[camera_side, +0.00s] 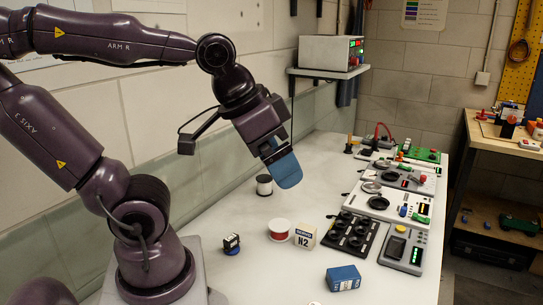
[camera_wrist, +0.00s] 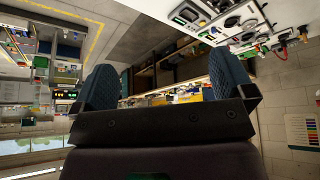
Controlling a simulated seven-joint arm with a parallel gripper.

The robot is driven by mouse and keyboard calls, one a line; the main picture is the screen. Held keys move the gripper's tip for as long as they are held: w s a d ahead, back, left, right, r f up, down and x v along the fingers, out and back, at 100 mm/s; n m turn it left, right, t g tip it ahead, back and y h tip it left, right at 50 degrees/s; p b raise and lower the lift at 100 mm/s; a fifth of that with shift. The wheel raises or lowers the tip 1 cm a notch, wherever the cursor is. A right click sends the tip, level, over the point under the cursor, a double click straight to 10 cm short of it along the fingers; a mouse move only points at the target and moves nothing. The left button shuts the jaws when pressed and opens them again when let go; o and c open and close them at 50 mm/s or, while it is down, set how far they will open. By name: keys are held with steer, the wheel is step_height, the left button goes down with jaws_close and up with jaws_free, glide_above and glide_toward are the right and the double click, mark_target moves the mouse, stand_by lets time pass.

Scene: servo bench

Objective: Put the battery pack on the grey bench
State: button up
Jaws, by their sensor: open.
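A blue block with a white label, which looks like the battery pack (camera_side: 343,278), lies on the pale grey bench (camera_side: 270,275) near its front in the side view. My gripper (camera_side: 285,170) is raised above the back part of the bench, well away from the blue block, with nothing seen between its fingers. In the wrist view my gripper (camera_wrist: 165,82) shows two blue fingers spread wide apart, facing the room. The blue block is not seen in the wrist view.
A small black-and-blue part (camera_side: 231,243), a red spool (camera_side: 279,229), a white spool (camera_side: 264,185) and a box marked N2 (camera_side: 305,236) stand on the bench. A black tray (camera_side: 350,234) with round wells and several control panels (camera_side: 404,248) line the right side. Bare bench lies left of the blue block.

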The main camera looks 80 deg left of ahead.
steer(key=shift+s, duration=0.3)
steer(key=m+g+y, duration=0.5)
steer(key=m, duration=1.4)
glide_toward(345, 273)
steer(key=x, duration=1)
